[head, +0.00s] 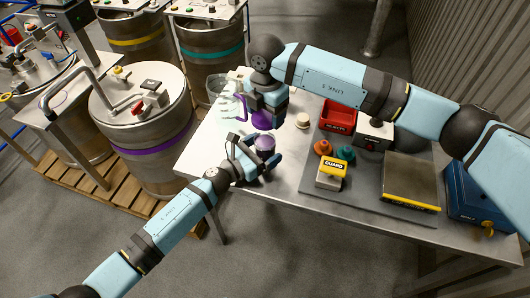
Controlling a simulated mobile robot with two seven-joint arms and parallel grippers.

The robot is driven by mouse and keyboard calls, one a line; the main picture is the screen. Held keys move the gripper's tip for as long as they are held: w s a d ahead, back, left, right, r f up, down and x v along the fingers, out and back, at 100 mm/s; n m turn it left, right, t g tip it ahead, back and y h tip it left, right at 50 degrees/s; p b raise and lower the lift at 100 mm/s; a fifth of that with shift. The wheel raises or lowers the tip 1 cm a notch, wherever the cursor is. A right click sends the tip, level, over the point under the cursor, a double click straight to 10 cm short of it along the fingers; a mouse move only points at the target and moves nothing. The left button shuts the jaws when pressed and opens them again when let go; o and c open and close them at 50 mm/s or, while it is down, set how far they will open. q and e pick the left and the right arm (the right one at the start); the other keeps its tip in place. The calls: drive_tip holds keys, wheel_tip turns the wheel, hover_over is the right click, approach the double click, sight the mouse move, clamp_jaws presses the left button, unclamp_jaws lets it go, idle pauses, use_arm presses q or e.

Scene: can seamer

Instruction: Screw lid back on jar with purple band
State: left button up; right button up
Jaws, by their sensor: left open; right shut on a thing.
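A small jar (265,146) with purple on it stands on the metal table, at the fingers of my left gripper (260,158). My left gripper is open, with its fingers low around or beside the jar; I cannot tell whether they touch it. My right gripper (262,112) is above and slightly behind the jar, pointing down. It is shut on a purple lid (261,121), held apart from the jar. The jar's lower part is partly hidden by my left fingers.
Another purple piece (241,106) is left of my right gripper. A cream round piece (303,121), red bin (338,114), orange piece (322,148), teal piece (345,154) and yellow-labelled guard box (331,176) stand to the right. The table's front left (205,160) is clear.

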use_arm(q)
drive_tip(key=shift+w+d, duration=0.35)
drive_tip(key=shift+d, duration=0.15)
drive_tip(key=c, duration=1.4)
drive_tip(key=shift+o, duration=0.2)
use_arm(e)
hover_over(266, 134)
drive_tip(key=s, duration=0.2)
drive_tip(key=shift+s+f, duration=0.2)
drive_tip(key=shift+f, duration=2.35)
drive_tip(key=shift+f, duration=0.85)
drive_tip(key=shift+f, duration=0.55)
